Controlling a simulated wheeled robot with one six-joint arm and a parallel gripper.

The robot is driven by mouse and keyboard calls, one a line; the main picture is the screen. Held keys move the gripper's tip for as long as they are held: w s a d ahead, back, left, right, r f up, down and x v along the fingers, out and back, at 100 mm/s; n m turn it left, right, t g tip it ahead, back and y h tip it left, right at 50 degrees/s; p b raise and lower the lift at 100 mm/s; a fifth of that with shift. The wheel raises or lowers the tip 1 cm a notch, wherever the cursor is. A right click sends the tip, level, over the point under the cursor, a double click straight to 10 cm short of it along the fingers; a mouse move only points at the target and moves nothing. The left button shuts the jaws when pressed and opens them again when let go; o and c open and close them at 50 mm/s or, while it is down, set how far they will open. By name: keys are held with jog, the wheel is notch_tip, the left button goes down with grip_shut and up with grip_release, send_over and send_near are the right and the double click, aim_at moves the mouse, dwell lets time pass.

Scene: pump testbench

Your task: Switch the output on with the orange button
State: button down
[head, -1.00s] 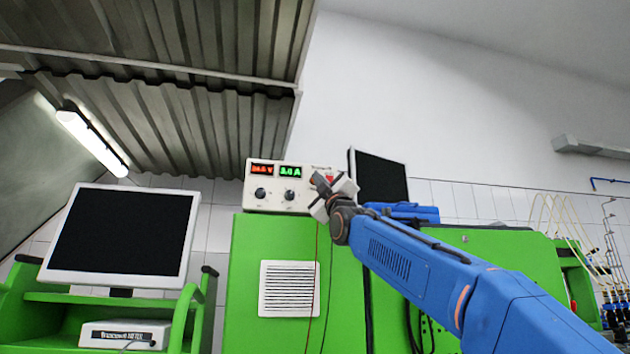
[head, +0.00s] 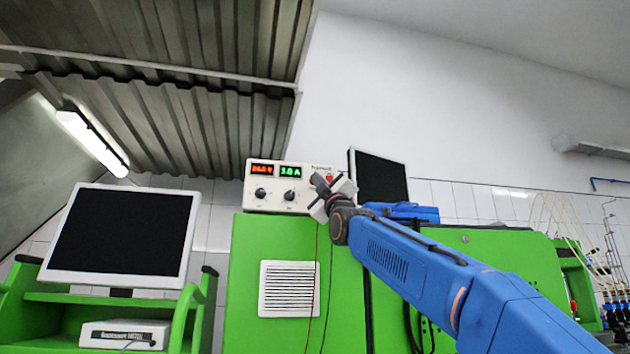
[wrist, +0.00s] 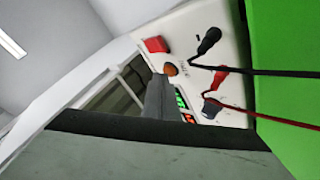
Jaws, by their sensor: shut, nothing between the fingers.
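The white power supply (head: 275,206) stands on the green cabinet, with lit red and green displays. The round orange button (wrist: 171,69) shows in the wrist view on its front panel, beside a red square switch (wrist: 157,44). In the head view my gripper (head: 317,181) covers the button, and the red switch (head: 329,179) shows just behind it. My gripper is shut and empty, at the panel's right part. In the wrist view its dark fingertip (wrist: 158,80) appears right beside the button; I cannot tell whether they touch.
Black and red plugs (wrist: 209,40) with hanging leads stick out of the panel near the button. A dark monitor (head: 380,178) and a blue case (head: 410,212) stand to the right on the green cabinet (head: 250,270). Another monitor (head: 120,236) is at left.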

jog(key=shift+s, duration=0.1)
dwell(0.3)
jog(key=shift+s+d, duration=0.25)
jog(key=shift+s, duration=0.4)
jog(key=shift+s, duration=0.1)
jog(key=s, duration=0.2)
jog(key=s+d, duration=0.1)
jog(key=s, duration=0.2)
jog(key=shift+s+d, duration=0.3)
dwell(0.5)
